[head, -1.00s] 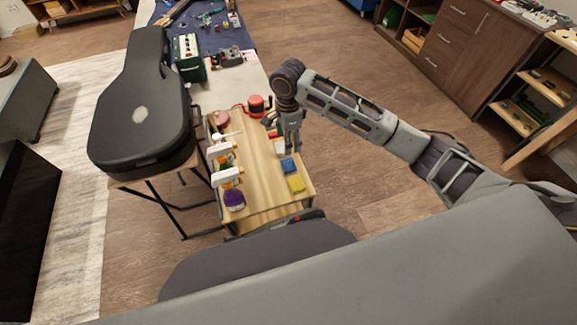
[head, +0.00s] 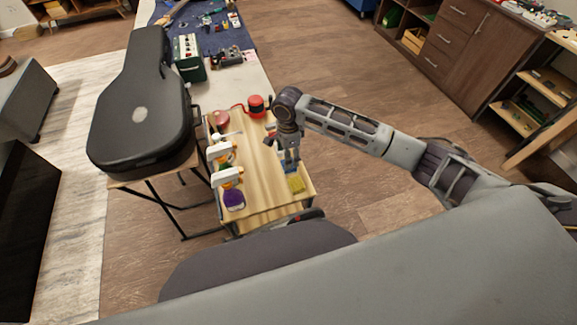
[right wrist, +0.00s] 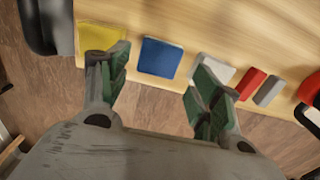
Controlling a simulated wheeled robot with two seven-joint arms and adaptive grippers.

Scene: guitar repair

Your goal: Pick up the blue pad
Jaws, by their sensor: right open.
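The blue pad (right wrist: 160,57) lies flat on the small wooden table, between a yellow pad (right wrist: 101,37) and a white pad (right wrist: 214,69) in the right wrist view. In the head view the blue pad (head: 290,168) is partly hidden by my right gripper (head: 288,163). My right gripper is open and empty, pointing down above the blue pad. In the right wrist view its green-lined fingers (right wrist: 160,90) stand apart, with the blue pad showing between and beyond them. I cannot tell the exact height left. My left gripper is not in view.
The wooden table (head: 262,190) also holds spray bottles (head: 230,178), a red round item (head: 255,106) and, in the right wrist view, a red block (right wrist: 250,83) and a grey block (right wrist: 269,90). A black guitar case (head: 140,110) stands at the left.

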